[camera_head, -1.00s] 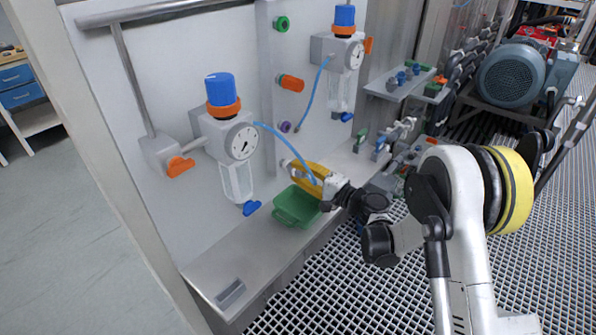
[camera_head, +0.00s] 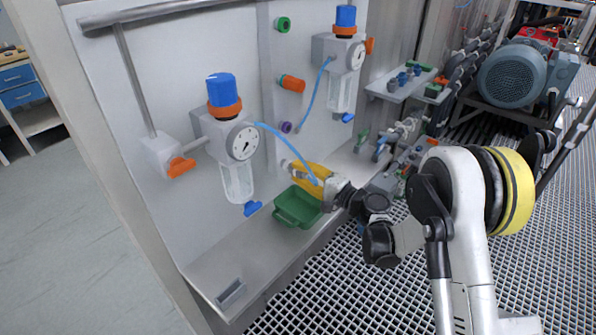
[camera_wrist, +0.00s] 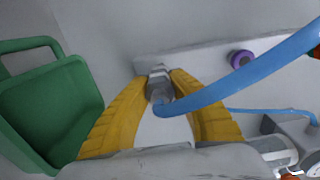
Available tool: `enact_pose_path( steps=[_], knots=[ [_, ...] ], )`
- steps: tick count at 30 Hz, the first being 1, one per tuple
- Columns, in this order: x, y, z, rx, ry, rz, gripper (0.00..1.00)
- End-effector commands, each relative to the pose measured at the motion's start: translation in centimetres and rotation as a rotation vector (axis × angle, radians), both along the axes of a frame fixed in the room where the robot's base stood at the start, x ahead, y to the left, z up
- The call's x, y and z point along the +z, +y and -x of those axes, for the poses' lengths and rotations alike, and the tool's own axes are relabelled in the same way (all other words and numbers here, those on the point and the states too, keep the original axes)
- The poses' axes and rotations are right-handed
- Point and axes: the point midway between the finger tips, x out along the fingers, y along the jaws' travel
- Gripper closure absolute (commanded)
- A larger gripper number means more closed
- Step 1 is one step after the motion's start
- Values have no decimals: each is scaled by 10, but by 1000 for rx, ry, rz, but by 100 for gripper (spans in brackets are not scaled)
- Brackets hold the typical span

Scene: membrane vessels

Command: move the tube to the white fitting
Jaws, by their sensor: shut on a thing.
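The blue tube (camera_head: 290,143) runs from the gauge unit on the left down to my gripper (camera_head: 290,164). In the wrist view the tube (camera_wrist: 235,83) curves in between the yellow fingers of my gripper (camera_wrist: 165,76), which are shut on its end part. A pale grey-white fitting (camera_wrist: 158,84) shows between the fingertips, close to the wall. In the head view my gripper reaches the panel below the purple fitting, and its fingers largely hide the white fitting there. I cannot tell whether the tube end is seated in it or only near it.
A green tray (camera_head: 297,207) stands on the shelf just below my gripper; it is at the left in the wrist view (camera_wrist: 55,115). Purple (camera_head: 286,127), orange (camera_head: 291,84) and green (camera_head: 283,24) fittings are above. The shelf's front left is mostly clear.

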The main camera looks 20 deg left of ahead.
Motion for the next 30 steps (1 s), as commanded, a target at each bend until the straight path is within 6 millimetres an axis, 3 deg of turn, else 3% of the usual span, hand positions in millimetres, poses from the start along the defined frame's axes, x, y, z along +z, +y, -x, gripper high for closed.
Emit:
enact_pose_path(
  steps=[29,30],
  knots=[
    [0,10,-4,0,0,0,100],
    [0,10,-4,0,0,0,68]
  ],
)
